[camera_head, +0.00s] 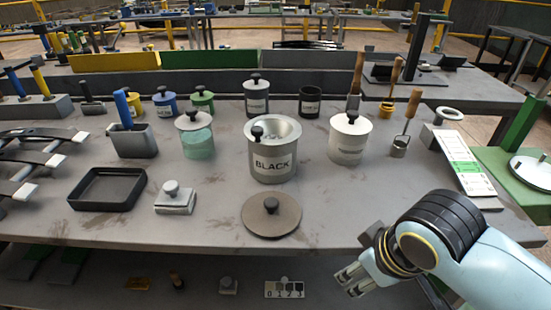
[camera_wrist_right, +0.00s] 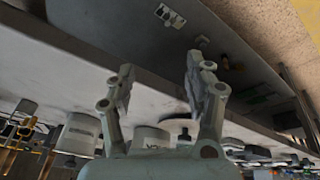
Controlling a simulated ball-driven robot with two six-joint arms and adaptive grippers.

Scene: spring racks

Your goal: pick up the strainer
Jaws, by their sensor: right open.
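My right gripper (camera_head: 354,279) is open and empty, low in front of the bench's front edge, well forward and left of that cup. In the wrist view its two fingers (camera_wrist_right: 160,72) are spread with nothing between them. My left gripper is not in view.
The bench (camera_head: 340,205) holds an open pot marked BLACK (camera_head: 273,165), a round lid (camera_head: 271,215), a white lidded can (camera_head: 349,139) beside the small cup, and a black tray (camera_head: 107,187). A label board (camera_head: 467,166) lies at right. The front right of the bench is clear.

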